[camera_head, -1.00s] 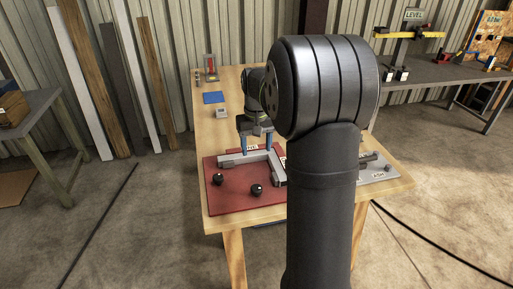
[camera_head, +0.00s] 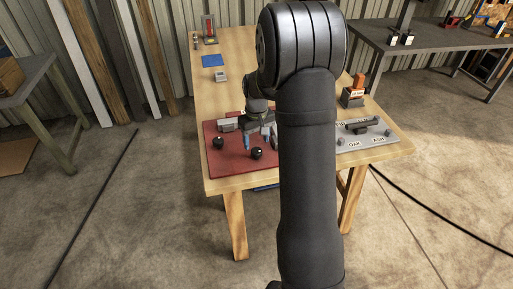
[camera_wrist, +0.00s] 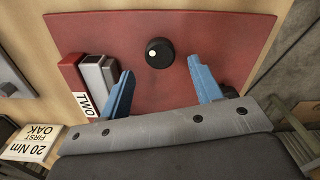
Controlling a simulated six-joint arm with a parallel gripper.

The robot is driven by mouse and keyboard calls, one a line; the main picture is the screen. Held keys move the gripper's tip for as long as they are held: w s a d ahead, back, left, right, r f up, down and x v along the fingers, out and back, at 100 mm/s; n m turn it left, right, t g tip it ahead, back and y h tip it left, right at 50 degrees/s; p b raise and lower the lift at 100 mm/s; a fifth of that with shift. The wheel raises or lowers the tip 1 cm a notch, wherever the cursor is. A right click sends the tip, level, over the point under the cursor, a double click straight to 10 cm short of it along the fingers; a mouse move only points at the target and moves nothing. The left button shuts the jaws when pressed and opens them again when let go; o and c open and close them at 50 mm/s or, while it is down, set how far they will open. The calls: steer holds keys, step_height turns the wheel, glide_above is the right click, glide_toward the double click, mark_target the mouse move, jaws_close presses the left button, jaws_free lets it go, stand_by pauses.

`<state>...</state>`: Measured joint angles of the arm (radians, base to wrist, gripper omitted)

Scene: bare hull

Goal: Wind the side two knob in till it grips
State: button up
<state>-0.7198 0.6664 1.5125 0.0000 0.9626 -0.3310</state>
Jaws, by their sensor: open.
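A round black knob with a white dot (camera_wrist: 160,51) stands on the red board (camera_wrist: 215,30) in the wrist view. A white label reading TWO (camera_wrist: 85,103) sits left of it, by a grey and red block (camera_wrist: 93,72). My gripper (camera_wrist: 160,67) is open, its two blue fingers spread to either side, with the knob just ahead of the fingertips and not clasped. In the head view two black knobs, a left one (camera_head: 218,142) and a right one (camera_head: 257,153), sit on the red board (camera_head: 232,168). My gripper (camera_head: 260,141) is close to the right one.
A grey plate (camera_head: 372,146) with OAK and ASH labels and a dark handled tool (camera_head: 360,127) lies right. An orange-topped block (camera_head: 354,92) stands behind it. A 20 Nm FIRST OAK label (camera_wrist: 30,143) shows in the wrist view.

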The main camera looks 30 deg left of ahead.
mark_target(256, 150)
steer(key=shift+f, duration=2.2)
steer(key=shift+c, duration=0.5)
steer(key=c, duration=0.9)
steer(key=shift+m, duration=1.3)
steer(key=o, duration=1)
step_height(256, 150, up, 18)
steer(key=shift+f, duration=0.25)
